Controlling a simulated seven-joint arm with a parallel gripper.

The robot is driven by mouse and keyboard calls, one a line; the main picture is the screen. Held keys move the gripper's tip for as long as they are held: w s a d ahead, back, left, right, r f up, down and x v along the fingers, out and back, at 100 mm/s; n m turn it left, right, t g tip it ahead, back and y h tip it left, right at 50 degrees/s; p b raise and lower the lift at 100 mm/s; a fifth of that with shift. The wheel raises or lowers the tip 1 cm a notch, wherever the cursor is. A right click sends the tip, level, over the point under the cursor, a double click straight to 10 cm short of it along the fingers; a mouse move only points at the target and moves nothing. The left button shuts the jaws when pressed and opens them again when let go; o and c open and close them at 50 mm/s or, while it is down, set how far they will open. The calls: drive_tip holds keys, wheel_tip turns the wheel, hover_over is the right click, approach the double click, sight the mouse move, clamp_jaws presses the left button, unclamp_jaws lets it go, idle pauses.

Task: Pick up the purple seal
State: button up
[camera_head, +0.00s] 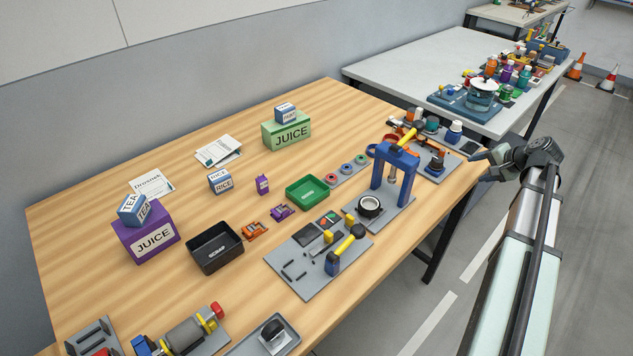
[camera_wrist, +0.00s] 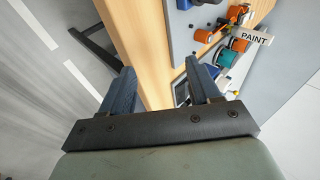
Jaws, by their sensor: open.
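Several small coloured rings lie in a row on a grey strip (camera_head: 340,176) beside the green tray. The middle ring (camera_head: 347,168) looks bluish purple and may be the purple seal; it is too small to be sure. A purple bracket-like piece (camera_head: 282,212) lies on the wood left of the green tray. No purple ring shows there.
A blue press (camera_head: 392,172) stands right of the rings. The green tray (camera_head: 307,192), a black scrap bin (camera_head: 215,247) and a tool board (camera_head: 300,268) are nearby. A green juice box (camera_head: 287,131) stands behind. Open floor lies right of the table.

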drive_tip(key=w+a+r+n+y, duration=0.1)
drive_tip(key=a+r+n, duration=0.2)
drive_tip(key=a+r, duration=0.6)
drive_tip(key=w+a+r+n+y, duration=0.15)
drive_tip(key=a+r+n, duration=0.3)
drive_tip(key=a, duration=0.75)
drive_tip(key=a+r+n+y, duration=0.1)
drive_tip(key=a+r+n, duration=0.2)
drive_tip(key=a+r, duration=0.6)
drive_tip(key=n+g+h, duration=0.4)
drive_tip(key=n+h, duration=0.1)
drive_tip(key=n, duration=0.2)
approach(261, 178)
drive_tip(key=x, duration=0.7)
drive_tip(key=shift+a+r, duration=0.1)
drive_tip(key=shift+a, duration=0.05)
drive_tip(key=shift+d+x, duration=0.2)
drive_tip(key=shift+x, duration=2.45)
drive_tip(key=shift+s, duration=0.15)
drive_tip(key=shift+c, duration=0.3)
drive_tip(key=c, duration=1)
